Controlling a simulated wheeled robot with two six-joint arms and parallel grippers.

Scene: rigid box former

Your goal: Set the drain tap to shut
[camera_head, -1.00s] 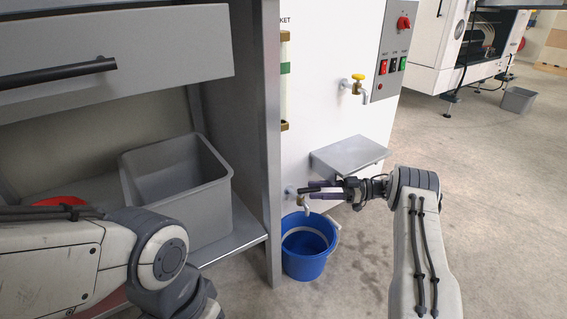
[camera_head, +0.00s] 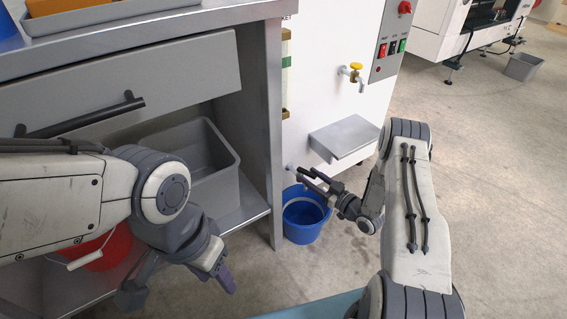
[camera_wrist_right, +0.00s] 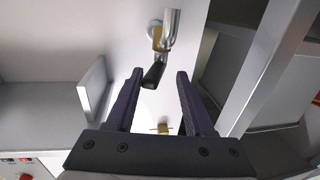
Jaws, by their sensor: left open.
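The drain tap (camera_wrist_right: 158,42) shows at the top of the right wrist view, with a metal spout, a brass body and a black lever (camera_wrist_right: 153,75). In the head view only a pale bit of the tap (camera_head: 290,167) shows beyond my right gripper. My right gripper (camera_head: 303,178) is open and empty in front of the white panel. In the wrist view its two dark fingers (camera_wrist_right: 155,90) stand apart, with the lever showing between and beyond their tips; contact is not visible. My left gripper (camera_head: 222,275) is open, low at the left, away from the tap.
A blue bucket (camera_head: 301,222) stands on the floor below the tap. A grey ledge (camera_head: 344,137) juts out above my right gripper. The steel bench leg (camera_head: 274,130) stands close on the left.

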